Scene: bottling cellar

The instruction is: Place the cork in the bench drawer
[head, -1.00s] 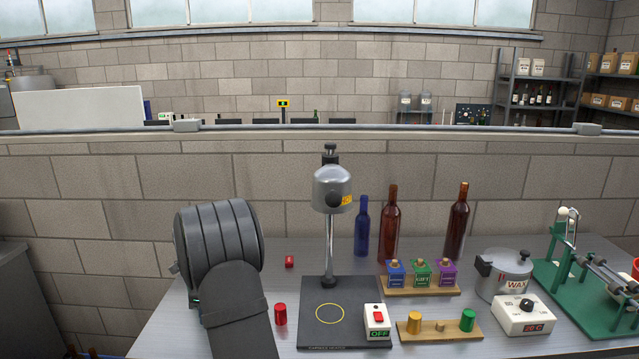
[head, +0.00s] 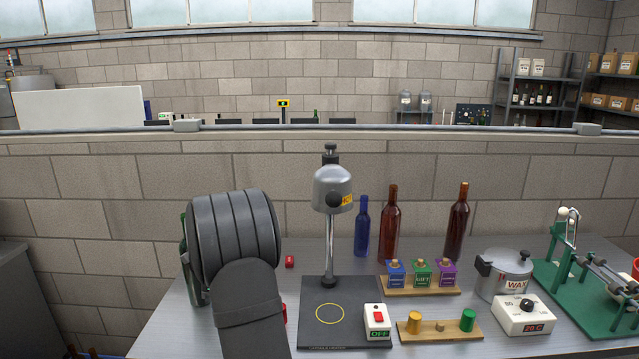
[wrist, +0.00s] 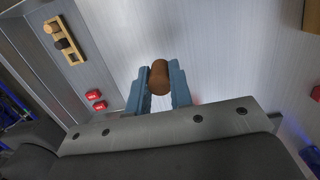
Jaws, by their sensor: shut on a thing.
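In the wrist view, my gripper (wrist: 160,88) has its two blue fingers shut on a brown cork (wrist: 160,72). The cork stands out beyond the fingertips, above a pale grey brushed surface. In the head view, my own dark arm hides the gripper and the cork. I cannot make out the bench drawer in either view.
The bench (head: 165,335) carries a capsule heater (head: 329,188), a blue bottle (head: 362,228), two brown bottles, a wax pot (head: 503,275) and a green corking stand (head: 600,300).

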